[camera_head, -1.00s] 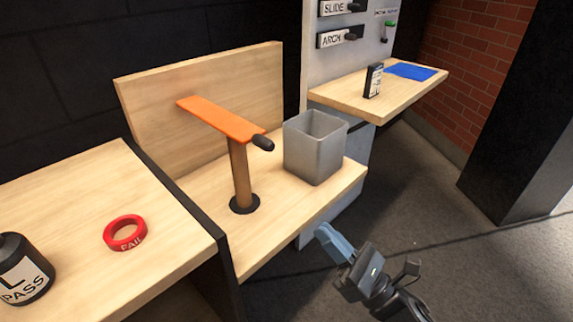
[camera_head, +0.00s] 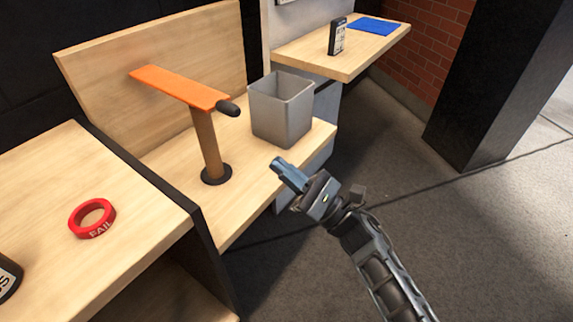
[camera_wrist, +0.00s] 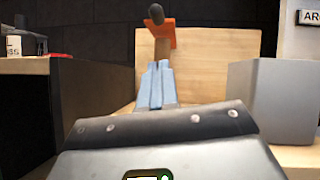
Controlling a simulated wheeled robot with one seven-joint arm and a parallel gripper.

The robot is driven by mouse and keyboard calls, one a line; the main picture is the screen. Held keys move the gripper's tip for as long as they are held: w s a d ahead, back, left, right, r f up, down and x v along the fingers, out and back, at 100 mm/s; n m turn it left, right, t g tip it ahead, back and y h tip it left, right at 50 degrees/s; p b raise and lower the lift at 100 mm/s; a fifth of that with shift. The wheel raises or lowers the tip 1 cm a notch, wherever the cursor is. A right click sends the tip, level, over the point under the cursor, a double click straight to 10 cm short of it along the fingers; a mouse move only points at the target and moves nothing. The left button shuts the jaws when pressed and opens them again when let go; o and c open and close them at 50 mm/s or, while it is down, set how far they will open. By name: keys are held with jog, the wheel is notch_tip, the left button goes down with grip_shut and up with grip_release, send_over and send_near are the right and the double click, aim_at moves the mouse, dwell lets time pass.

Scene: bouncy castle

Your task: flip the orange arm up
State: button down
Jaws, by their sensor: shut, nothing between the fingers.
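The orange arm (camera_head: 180,87) is a flat bar lying roughly level on top of a brown wooden post (camera_head: 207,145). A black knob (camera_head: 229,108) sticks out of its near right end. The post stands on a round black base on a wooden bench. In the wrist view the orange arm (camera_wrist: 168,33) and its black knob (camera_wrist: 156,14) show straight ahead, above my fingertips. My gripper (camera_head: 277,163) is shut and empty. It is apart from the arm, in front of the bench's near edge and lower right of the knob. Its blue fingers (camera_wrist: 157,82) are together in the wrist view.
A grey open bin (camera_head: 281,110) stands on the bench right of the post. A red ring (camera_head: 92,218) lies on the left table. A wooden shelf (camera_head: 345,62) at the back right holds a black block and a blue cloth. The floor at right is clear.

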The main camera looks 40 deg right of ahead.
jog(key=w+a+r+p, duration=0.3)
jog(key=w+r, duration=0.2)
jog(key=r, duration=0.2)
jog(key=shift+w+a+r, duration=0.25)
jog(key=shift+a, duration=0.05)
jog(key=shift+r, duration=0.1)
